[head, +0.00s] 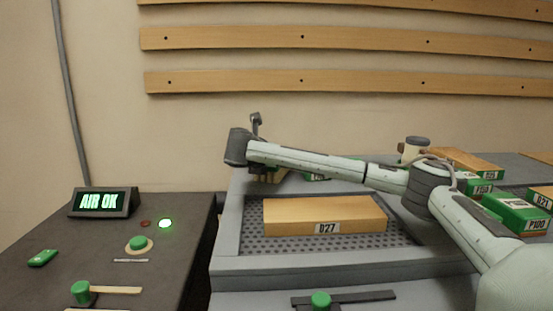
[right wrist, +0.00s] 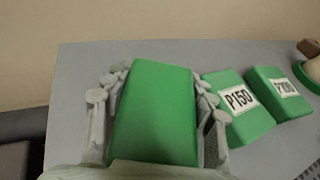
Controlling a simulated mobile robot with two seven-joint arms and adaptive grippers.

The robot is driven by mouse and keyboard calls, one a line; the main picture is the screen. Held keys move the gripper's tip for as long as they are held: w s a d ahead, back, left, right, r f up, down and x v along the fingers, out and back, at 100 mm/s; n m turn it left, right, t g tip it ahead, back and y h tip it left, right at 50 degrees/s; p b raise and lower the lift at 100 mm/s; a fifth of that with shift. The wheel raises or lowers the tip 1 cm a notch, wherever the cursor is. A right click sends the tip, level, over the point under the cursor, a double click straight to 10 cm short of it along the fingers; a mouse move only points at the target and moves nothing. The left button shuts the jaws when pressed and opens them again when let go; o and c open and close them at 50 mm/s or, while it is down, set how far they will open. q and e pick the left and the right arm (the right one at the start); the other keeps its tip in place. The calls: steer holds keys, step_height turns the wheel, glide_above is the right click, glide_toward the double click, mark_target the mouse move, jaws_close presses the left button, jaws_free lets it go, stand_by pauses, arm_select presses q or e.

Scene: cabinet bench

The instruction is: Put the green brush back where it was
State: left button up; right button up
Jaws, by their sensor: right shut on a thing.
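The green brush (right wrist: 153,110) shows in the right wrist view as a plain green block with no label in sight. My right gripper (right wrist: 152,95) is shut on it, with fingers along both long sides. In the head view my right arm reaches across from the right, and the right gripper (head: 267,172) is at the back left of the grey bench, behind the tray. Tan bristles seem to show below it. I cannot tell whether the brush touches the bench. My left gripper is not in view.
Green blocks labelled P150 (right wrist: 238,103) and P100 (right wrist: 281,92) lie right of the brush. A wooden block marked D27 (head: 325,214) lies in the perforated tray (head: 228,235). An AIR OK display (head: 103,202) stands on the dark left bench (head: 185,245). A gap separates the benches.

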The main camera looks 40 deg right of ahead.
steer(key=shift+f, duration=0.1)
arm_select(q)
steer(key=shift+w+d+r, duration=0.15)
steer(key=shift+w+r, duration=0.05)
arm_select(e)
steer(key=o, duration=1.3)
steer(key=shift+o, duration=0.2)
steer(key=v, duration=1.1)
steer(key=shift+b, duration=0.3)
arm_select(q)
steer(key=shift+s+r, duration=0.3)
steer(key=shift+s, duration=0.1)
arm_select(e)
steer(key=shift+s+a+r, duration=0.2)
steer(key=shift+s+a, duration=0.15)
steer(key=shift+a, duration=0.1)
